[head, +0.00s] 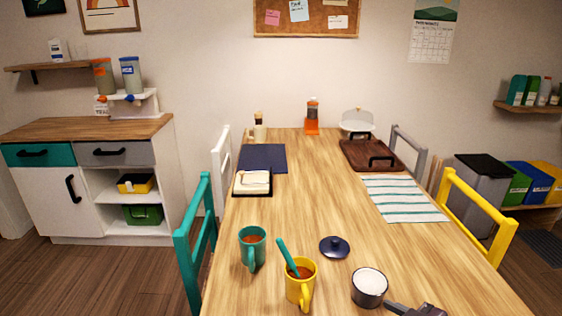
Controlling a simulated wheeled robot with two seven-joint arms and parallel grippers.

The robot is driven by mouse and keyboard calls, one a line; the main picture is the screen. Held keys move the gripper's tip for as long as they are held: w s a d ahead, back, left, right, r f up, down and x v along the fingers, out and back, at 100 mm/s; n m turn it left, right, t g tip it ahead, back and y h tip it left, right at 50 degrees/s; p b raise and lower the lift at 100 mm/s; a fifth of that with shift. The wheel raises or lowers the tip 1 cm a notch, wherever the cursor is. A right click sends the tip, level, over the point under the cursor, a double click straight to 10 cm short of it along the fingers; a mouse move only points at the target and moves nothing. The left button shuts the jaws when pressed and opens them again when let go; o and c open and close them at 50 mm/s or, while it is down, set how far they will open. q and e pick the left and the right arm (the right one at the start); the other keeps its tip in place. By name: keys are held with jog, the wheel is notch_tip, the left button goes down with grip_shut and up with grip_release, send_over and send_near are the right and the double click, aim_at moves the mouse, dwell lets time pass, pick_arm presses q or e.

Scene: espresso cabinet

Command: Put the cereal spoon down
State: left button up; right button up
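A teal handle (287,257), which looks like a spoon's, leans up and left out of the yellow mug (300,286). Its lower end is hidden in the mug's brown contents. No other spoon shows, and I cannot tell whether this is the cereal spoon. A dark grey piece (422,310), apparently the tip of my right gripper, shows at the bottom edge, right of a small pot (369,287) with white contents. It is cut off by the frame, so its finger opening and anything held are hidden. My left gripper is out of view.
A teal mug (252,248) stands left of the yellow mug. A dark blue lid (335,247) lies behind the pot. A striped cloth (402,198), brown tray (371,154) and butter dish (252,182) lie farther back. The table's middle is clear; chairs flank it.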

jog(key=s+a+f+m+g+h, duration=0.1)
jog(key=s+f+m+g+h, duration=0.65)
jog(key=s, duration=0.75)
notch_tip(320, 180, down, 29)
jog(key=s+n+g+y+p, duration=0.1)
jog(key=s+n+g+p, duration=0.1)
jog(key=p, duration=0.1)
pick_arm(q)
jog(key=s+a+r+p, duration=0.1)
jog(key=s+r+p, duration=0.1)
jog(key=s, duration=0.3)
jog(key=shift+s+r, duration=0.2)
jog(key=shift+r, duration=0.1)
pick_arm(e)
jog(key=s+d+f, duration=0.1)
jog(key=s+f, duration=0.7)
jog(key=s, duration=0.1)
jog(key=s+d+f, duration=0.2)
jog(key=s+f, duration=0.6)
jog(key=s, duration=0.2)
jog(key=shift+s+d+g, duration=0.3)
jog(key=shift+g, duration=0.15)
